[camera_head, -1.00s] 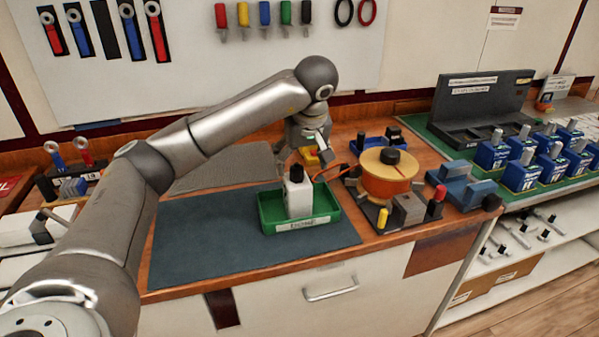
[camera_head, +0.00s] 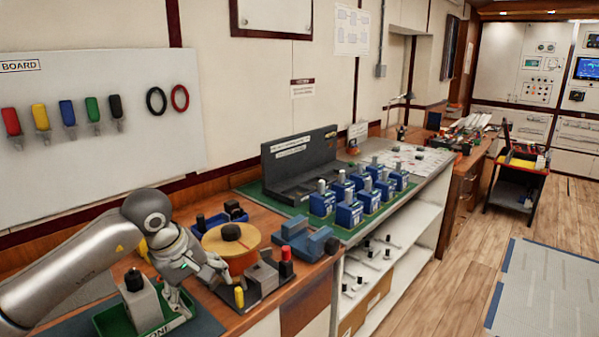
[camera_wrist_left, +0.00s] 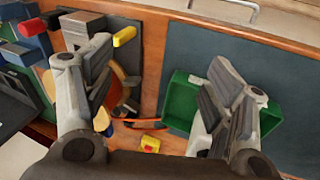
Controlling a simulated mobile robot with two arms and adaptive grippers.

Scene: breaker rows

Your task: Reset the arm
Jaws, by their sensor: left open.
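My left gripper (camera_head: 198,282) is open and empty, low over the workbench between a green tray (camera_head: 103,320) and an orange spool (camera_head: 228,247). In the left wrist view my left gripper (camera_wrist_left: 160,85) has its two fingers spread wide, with bare wood bench and an orange wire between them. One finger overlaps the green tray (camera_wrist_left: 270,117) in that view. A grey block with a black knob (camera_head: 142,303) stands in the tray. My left forearm reaches in from the left. My right gripper is not in view.
A small yellow piece (camera_wrist_left: 150,145) lies on the bench below the fingers. A yellow-capped post (camera_head: 239,297) and a blue clamp (camera_head: 303,240) are right of the gripper. Several blue breakers (camera_head: 349,213) stand on a green mat farther right. Open floor (camera_head: 450,270) lies to the right.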

